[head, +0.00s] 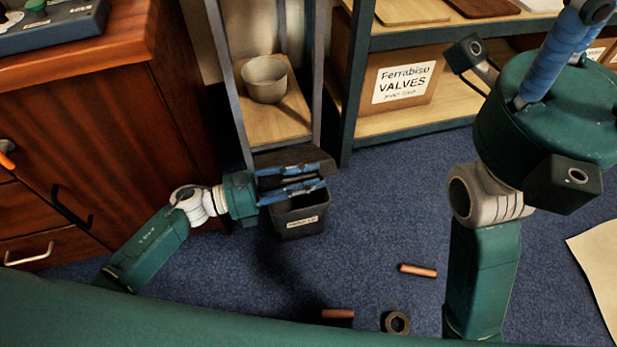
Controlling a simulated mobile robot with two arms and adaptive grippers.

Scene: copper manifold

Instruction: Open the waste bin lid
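A small dark waste bin (301,222) with a pale label stands on the blue carpet, in front of the narrow shelf. Its dark lid (318,158) shows behind my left gripper and looks tilted up at the back, with the dark bin mouth below it. My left gripper (322,176) is over the bin mouth, its two blue fingers apart with nothing visible between them. The fingers hide part of the lid and rim, so contact is unclear. My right gripper (572,45) is raised at the upper right, far from the bin and partly cut off by the frame.
A wooden cabinet (95,125) stands left of the bin. The narrow shelf (262,125) holds a grey pot (264,78). Shelving with a cardboard box (400,85) is behind right. Copper pieces (417,270) and a dark ring (396,322) lie on the carpet.

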